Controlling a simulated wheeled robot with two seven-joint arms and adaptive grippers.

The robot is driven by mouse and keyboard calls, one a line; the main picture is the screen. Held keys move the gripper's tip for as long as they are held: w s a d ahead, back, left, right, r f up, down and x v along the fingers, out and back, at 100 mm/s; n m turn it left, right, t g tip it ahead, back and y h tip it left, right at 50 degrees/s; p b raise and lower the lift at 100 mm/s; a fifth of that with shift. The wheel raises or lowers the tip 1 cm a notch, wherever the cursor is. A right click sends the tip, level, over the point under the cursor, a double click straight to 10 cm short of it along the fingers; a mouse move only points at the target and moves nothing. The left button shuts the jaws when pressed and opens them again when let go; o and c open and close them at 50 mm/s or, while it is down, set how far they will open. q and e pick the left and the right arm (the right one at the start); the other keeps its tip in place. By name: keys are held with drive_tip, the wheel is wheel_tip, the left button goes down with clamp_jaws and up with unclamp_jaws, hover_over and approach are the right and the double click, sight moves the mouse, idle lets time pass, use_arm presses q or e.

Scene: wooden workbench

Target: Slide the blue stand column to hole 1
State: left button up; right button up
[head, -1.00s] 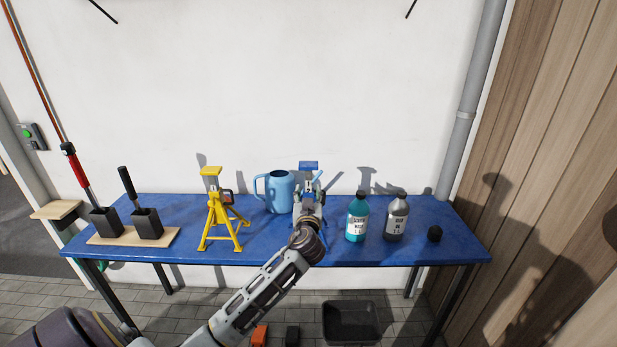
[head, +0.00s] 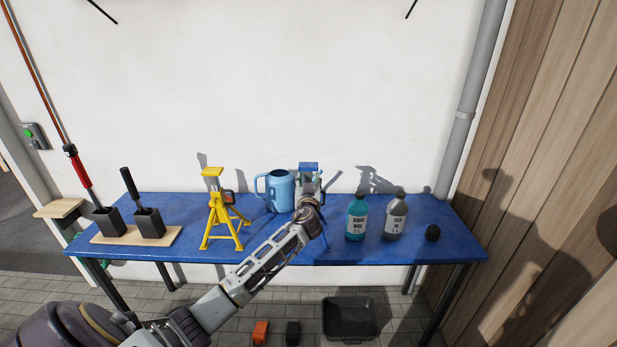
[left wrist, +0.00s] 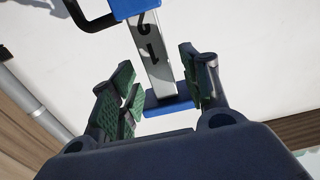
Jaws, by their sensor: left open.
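The blue stand (head: 309,166) stands at the back middle of the bench, its lower part mostly hidden behind my left arm. In the left wrist view its grey metal column (left wrist: 152,55) shows dark number marks, with a blue end plate (left wrist: 170,103) and a blue collar (left wrist: 133,8) at either end of the visible stretch. My left gripper (head: 312,188) is at the stand, in front of the column. In the left wrist view the left gripper (left wrist: 157,86) is open, with green-padded fingers on either side of the column. I cannot tell whether either finger touches it. My right gripper is out of view.
A light blue jug (head: 280,191) stands close left of the stand, and a yellow stand (head: 222,211) is farther left. A teal bottle (head: 356,218) and a grey bottle (head: 396,217) are close on the right. A black lever (left wrist: 92,20) juts beside the column.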

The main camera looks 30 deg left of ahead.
use_arm(q)
drive_tip(key=shift+p+x, duration=0.3)
drive_tip(key=shift+x, duration=1.15)
drive_tip(key=shift+c, duration=0.2)
clamp_jaws()
